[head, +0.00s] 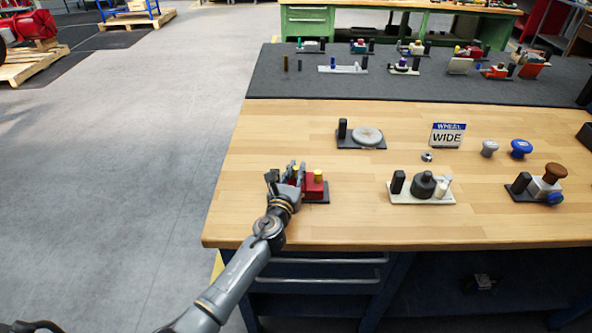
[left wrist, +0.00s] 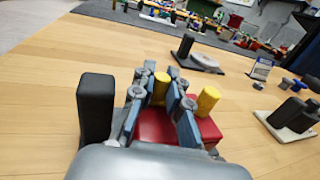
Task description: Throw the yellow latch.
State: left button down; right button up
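A red block (head: 311,188) sits on a dark base plate near the front left of the wooden bench, with two yellow posts on it. In the left wrist view one yellow post (left wrist: 160,90) stands between my left gripper's fingers (left wrist: 161,72), with little room on either side. Contact cannot be made out. The other yellow post (left wrist: 208,100) stands just right of the fingers. A black post (left wrist: 96,108) stands left of them. In the head view my left gripper (head: 287,173) covers the left part of the device. My right gripper is not in view.
A round grey disc fixture (head: 368,137) lies behind. A white-based fixture with a black knob (head: 422,186) and one with a brown knob (head: 555,172) stand to the right. A sign reading WIDE (head: 447,135) stands farther back.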

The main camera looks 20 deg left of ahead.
pick_arm(q)
jog(key=shift+w+d, duration=0.25)
jog(key=shift+d, duration=0.65)
jog(key=c, duration=1.6)
grip_release()
jog(key=shift+a, duration=0.1)
jog(key=shift+s, duration=0.1)
jog(key=shift+s, duration=0.3)
jog(key=s, duration=1.1)
jog(key=shift+s+d, duration=0.15)
jog(key=shift+d, duration=0.05)
